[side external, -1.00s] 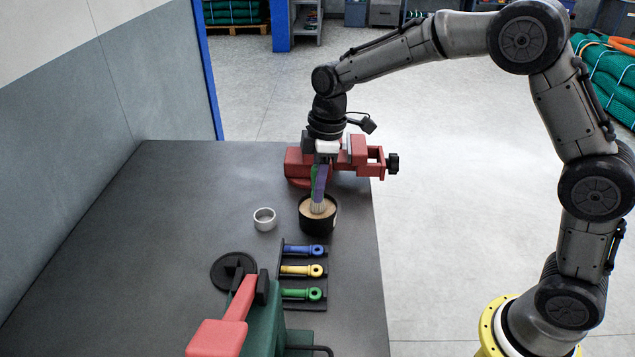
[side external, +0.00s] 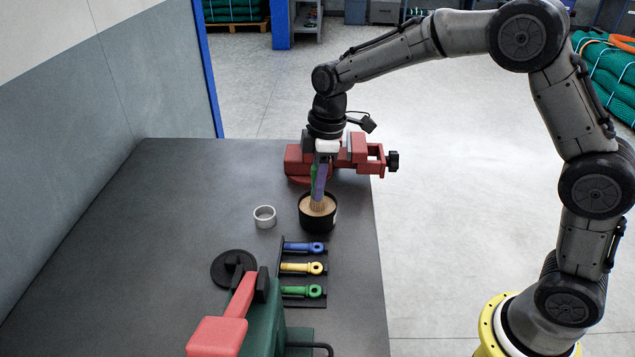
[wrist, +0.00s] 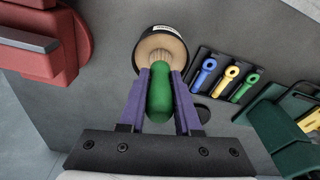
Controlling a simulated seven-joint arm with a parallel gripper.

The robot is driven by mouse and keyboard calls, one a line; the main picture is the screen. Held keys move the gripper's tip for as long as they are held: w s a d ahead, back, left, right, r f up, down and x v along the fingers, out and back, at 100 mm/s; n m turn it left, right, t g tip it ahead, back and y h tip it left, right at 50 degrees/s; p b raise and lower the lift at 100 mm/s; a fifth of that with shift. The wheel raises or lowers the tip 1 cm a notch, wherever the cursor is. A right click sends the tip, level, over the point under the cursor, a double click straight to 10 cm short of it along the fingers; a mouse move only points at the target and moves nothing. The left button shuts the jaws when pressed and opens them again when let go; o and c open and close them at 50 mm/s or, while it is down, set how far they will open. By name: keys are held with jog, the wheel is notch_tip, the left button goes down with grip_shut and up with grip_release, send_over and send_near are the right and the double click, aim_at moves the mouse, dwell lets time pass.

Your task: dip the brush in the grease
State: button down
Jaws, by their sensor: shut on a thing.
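My gripper (side external: 319,186) points down over the near side of the red vise and is shut on the brush. The brush has a green handle (wrist: 160,95) between the purple fingers. Its bristles (wrist: 160,57) point down into the black pot (side external: 319,226), which holds tan grease (side external: 327,206). The bristle ends meet the grease, and they look tan like it in the side view. How deep they sit is hard to tell. The pot stands upright on the grey table.
A red vise (side external: 358,153) stands right behind the pot. A small white ring-shaped cup (side external: 264,217) sits to its left. A rack with blue (side external: 303,247), yellow (side external: 302,268) and green (side external: 301,291) tools lies in front. A green and red machine (side external: 262,318) is nearest. The left table is clear.

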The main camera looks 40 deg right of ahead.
aim_at(316, 166)
jog(key=shift+f, duration=0.1)
jog(key=shift+r, duration=3.6)
jog(key=shift+d+f, duration=0.1)
jog(key=shift+d, duration=0.3)
jog(key=d+f+m+h, duration=0.1)
jog(key=d+f+m, duration=0.4)
jog(key=m, duration=0.9)
jog(key=d, duration=0.2)
jog(key=shift+d+f+m+t+h, duration=0.3)
jog(key=shift+d+f, duration=0.05)
